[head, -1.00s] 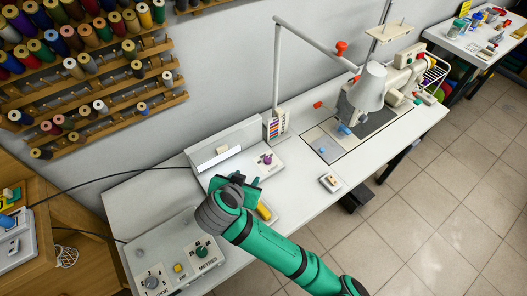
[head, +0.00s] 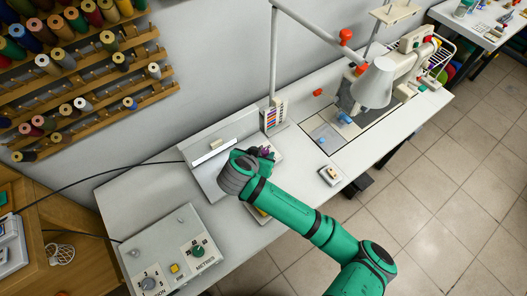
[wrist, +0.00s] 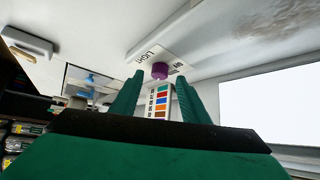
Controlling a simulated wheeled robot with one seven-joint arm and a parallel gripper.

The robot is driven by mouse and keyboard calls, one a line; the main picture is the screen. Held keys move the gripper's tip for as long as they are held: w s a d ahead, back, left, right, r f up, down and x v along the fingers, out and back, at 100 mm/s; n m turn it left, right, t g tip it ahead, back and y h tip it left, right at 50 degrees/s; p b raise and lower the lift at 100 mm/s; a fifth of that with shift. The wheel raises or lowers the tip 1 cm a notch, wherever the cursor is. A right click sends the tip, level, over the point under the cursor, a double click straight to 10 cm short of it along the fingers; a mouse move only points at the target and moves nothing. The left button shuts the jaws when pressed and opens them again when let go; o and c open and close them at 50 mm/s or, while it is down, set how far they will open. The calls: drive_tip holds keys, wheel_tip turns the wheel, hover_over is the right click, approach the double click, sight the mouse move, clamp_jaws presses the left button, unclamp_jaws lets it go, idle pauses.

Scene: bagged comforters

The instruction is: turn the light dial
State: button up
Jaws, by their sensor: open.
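The light dial is a purple knob (wrist: 159,70) on a white panel marked LIGHT (wrist: 146,55). In the wrist view it shows beyond my fingertips, in line with the gap between them. My gripper (wrist: 160,80) is open, its two green fingers spread left and right with nothing held. In the head view my gripper (head: 264,154) is at the dial's panel on the white table, and a little purple of the dial (head: 264,152) shows among the fingers. Whether the fingers touch the dial cannot be told.
A lamp post with a colour chart (head: 274,118) stands just behind the dial. A box with a green METRES knob (head: 197,251) is at the left. A small white switch box (head: 329,175) and a sewing machine (head: 410,62) are to the right.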

sight(265, 152)
drive_tip(key=shift+x, duration=1.25)
drive_tip(key=shift+r, duration=0.1)
drive_tip(key=shift+w, duration=0.1)
clamp_jaws()
drive_tip(key=shift+d, duration=0.1)
